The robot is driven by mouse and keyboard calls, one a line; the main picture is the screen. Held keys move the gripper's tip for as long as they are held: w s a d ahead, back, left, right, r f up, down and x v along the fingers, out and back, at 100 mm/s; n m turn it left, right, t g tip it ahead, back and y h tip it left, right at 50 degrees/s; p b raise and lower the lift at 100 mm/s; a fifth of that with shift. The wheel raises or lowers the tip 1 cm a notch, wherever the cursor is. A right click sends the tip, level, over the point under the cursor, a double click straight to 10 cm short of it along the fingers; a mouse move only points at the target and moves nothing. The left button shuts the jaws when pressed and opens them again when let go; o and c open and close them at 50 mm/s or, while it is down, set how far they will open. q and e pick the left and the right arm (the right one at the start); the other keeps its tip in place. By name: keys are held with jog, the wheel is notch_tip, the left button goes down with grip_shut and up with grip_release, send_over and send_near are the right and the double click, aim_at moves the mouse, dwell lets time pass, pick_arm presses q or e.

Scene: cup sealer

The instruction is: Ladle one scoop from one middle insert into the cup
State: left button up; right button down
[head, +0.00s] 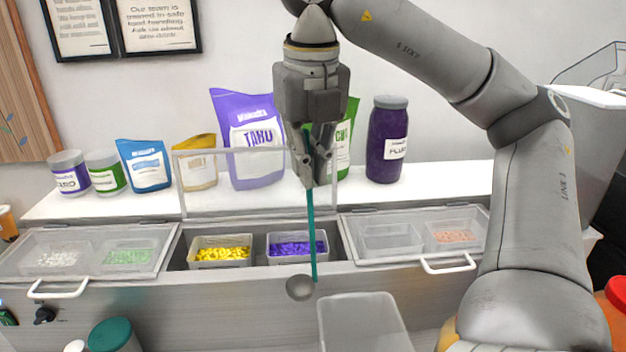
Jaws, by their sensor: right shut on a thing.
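My right gripper (312,182) is shut on the teal handle of a ladle (312,240). The ladle hangs nearly upright, with its round metal bowl (300,288) low, in front of the counter's front edge. The handle passes in front of the middle inserts. The left middle insert (220,264) holds yellow pieces, and the right middle insert (296,259) holds purple pieces. Their lid (177,185) is raised open. I cannot tell what is inside the ladle's bowl. I cannot identify the cup for certain. My left gripper is out of view.
Closed clear lids with handles cover the left inserts (57,290) and right inserts (448,268). Bags and jars, including a purple jar (387,140), stand on the shelf behind. A clear empty-looking container (362,325) is below the ladle's right. A green-lidded container (112,335) is at lower left.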

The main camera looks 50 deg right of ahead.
jog(key=w+d, duration=1.3)
jog(key=w, duration=0.3)
notch_tip(320, 180, down, 6)
jog(key=b, duration=0.1)
jog(key=shift+s+f+b, duration=0.15)
jog(key=shift+s+b, duration=0.1)
jog(key=shift+b, duration=0.15)
jog(key=shift+a, duration=0.1)
notch_tip(320, 180, down, 6)
jog(key=b, duration=0.4)
jog(key=shift+f, duration=0.25)
dwell(0.7)
